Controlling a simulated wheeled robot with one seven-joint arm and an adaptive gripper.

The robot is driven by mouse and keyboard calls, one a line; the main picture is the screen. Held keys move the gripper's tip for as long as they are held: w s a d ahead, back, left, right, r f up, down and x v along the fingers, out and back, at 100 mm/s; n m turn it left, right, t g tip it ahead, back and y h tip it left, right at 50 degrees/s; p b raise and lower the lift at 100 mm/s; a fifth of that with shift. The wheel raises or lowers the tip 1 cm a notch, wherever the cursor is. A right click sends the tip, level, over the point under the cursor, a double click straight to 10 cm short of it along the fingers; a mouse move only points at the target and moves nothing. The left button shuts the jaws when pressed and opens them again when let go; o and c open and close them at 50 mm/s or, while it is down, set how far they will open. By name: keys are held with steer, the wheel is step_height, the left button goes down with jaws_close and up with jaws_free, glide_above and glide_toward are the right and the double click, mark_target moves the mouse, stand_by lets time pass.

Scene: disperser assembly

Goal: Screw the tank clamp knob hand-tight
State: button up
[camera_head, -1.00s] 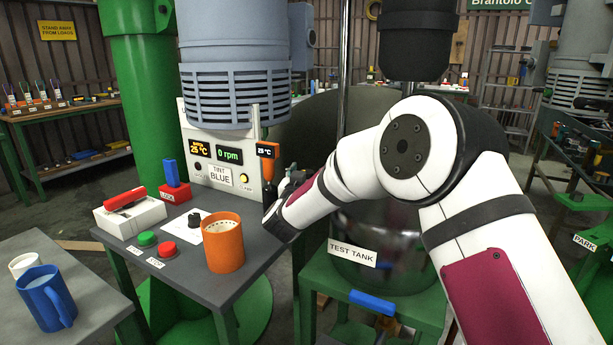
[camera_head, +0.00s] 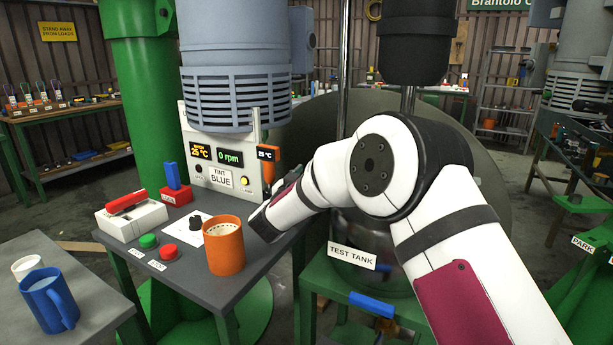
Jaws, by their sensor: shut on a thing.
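My arm enters from the right and reaches left across the front of the metal test tank (camera_head: 345,222). Its dark wrist end is beside the grey side table. Only a small grey part of my gripper (camera_head: 283,180) shows behind the wrist. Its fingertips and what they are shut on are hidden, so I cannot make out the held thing. I cannot identify the tank clamp knob on the tank, much of which my arm covers. A small black knob (camera_head: 195,222) rests on a white sheet on the side table, apart from my gripper.
An orange mug (camera_head: 224,247) stands on the side table (camera_head: 190,278), close to my wrist. Green and red buttons are at the front. A blue handle (camera_head: 372,304) sticks out below the tank.

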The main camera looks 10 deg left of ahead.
steer(key=o, duration=1.2)
steer(key=shift+c, duration=0.2)
steer(key=s+a, duration=0.2)
steer(key=s, duration=1)
